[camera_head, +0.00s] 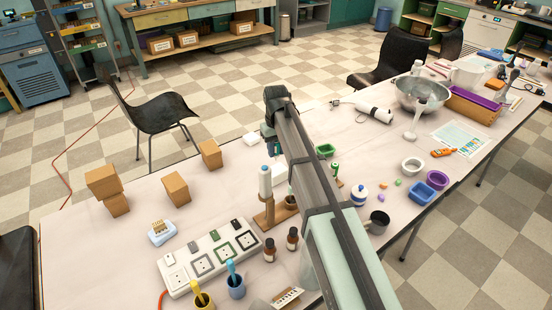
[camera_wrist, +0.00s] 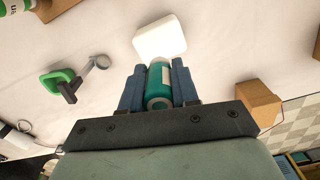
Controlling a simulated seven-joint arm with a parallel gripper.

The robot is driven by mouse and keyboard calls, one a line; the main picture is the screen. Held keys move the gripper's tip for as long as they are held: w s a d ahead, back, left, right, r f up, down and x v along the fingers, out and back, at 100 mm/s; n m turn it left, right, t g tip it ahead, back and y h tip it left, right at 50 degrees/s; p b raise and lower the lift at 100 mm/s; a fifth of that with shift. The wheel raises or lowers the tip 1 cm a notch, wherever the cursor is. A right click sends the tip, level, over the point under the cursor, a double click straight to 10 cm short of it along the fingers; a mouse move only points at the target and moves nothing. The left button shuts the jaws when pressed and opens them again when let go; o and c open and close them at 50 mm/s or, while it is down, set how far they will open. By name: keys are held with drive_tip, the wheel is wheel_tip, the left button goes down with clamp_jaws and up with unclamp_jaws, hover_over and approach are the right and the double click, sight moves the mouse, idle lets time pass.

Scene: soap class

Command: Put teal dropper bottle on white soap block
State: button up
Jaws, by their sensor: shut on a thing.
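My gripper (camera_wrist: 158,72) is shut on the teal dropper bottle (camera_wrist: 159,103), with a blue finger on each side. The bottle has a pale label band and points away from the wrist camera. The white soap block (camera_wrist: 160,37) lies on the table just past the fingertips in the wrist view. Bottle and block appear apart, but I cannot judge the height between them. In the head view my arm mostly hides the grasp. That view has a white block (camera_head: 251,138) left of the gripper and a white patch (camera_head: 281,172) beside the arm; I cannot tell which is the soap.
A wooden stand with a white bottle (camera_head: 265,182) is close left of my arm. Brown bottles (camera_head: 292,239) and a power strip (camera_head: 208,262) are nearer. Table left of the gripper is partly clear.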

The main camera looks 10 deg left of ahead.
sight(276, 158)
drive_tip(key=shift+f, duration=2.05)
drive_tip(key=o, duration=1)
drive_tip(key=shift+f, duration=0.15)
wheel_tip(276, 158, up, 12)
drive_tip(key=shift+r, duration=0.2)
drive_tip(key=shift+o, duration=0.2)
